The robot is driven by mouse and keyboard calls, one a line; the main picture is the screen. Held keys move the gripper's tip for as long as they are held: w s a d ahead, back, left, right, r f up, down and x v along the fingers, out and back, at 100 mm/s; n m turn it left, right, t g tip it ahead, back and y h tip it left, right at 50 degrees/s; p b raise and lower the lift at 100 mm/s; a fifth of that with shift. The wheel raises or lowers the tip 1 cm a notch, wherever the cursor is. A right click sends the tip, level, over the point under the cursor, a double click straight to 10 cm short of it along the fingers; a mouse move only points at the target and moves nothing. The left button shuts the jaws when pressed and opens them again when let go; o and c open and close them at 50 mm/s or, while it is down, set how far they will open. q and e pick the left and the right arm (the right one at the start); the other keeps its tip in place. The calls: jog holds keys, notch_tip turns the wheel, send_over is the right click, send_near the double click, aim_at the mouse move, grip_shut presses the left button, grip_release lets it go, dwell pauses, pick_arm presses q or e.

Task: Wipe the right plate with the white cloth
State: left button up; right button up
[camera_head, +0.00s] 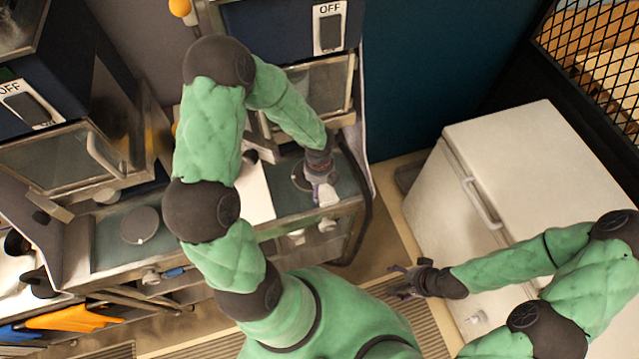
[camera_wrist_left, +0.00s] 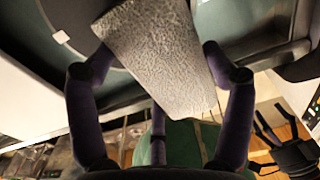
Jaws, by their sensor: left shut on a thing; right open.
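The white cloth (camera_head: 327,196) is between the fingers of my left gripper (camera_head: 318,180), which is shut on it. In the left wrist view the cloth (camera_wrist_left: 155,55) looks like a textured grey-white pad between the two dark fingers. The right plate (camera_head: 300,178) is a dark round disc on the right counter, partly hidden by my left gripper. The cloth is at the plate's right edge; I cannot tell whether they touch. A similar left plate (camera_head: 140,225) lies on the left counter. My right gripper (camera_head: 408,284) is open and empty, away from the counters.
A white chest (camera_head: 520,160) with a handle stands at the right. Cabinets with OFF switches (camera_head: 330,28) rise behind the counters. A white board (camera_head: 256,195) lies left of the right plate.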

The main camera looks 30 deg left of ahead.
pick_arm(q)
jog(key=shift+w+a+p, duration=0.7)
jog(key=shift+a, duration=0.15)
jog(key=shift+w+a+r, duration=0.15)
jog(key=shift+w+a, duration=0.15)
jog(key=shift+w, duration=0.05)
jog(key=shift+s+d+b, duration=0.3)
jog(key=shift+s+d, duration=0.05)
jog(key=shift+d, duration=0.1)
jog(key=shift+s+d+f, duration=0.2)
jog(key=shift+s+d, duration=0.5)
jog(key=shift+d, duration=0.05)
jog(key=shift+s+r, duration=0.1)
